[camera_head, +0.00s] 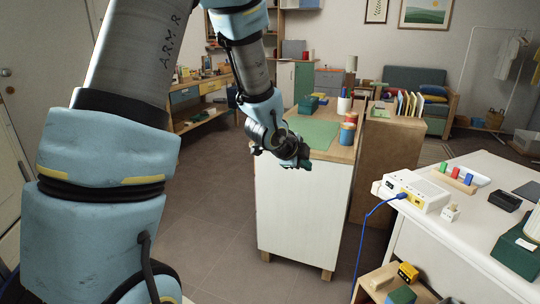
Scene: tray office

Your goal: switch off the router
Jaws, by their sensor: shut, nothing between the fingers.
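The router looks to be the white box (424,189) on the left end of the white table at the right. Its front side has a yellow patch, and a blue cable (368,222) runs from it down past the table edge. Its switch is too small to make out. My gripper (305,163) is shut and empty. It hangs in front of the wooden-topped cabinet's near edge, to the left of the router and well apart from it in the picture. My wrist partly hides the cabinet top.
The white cabinet (295,220) bears a green mat (316,133) and cups. The white table (440,236) also holds a rack with coloured pieces (454,180), a small white item (450,212) and a black box (504,201). A low wooden stand (420,290) is below. Floor shows between cabinet and table.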

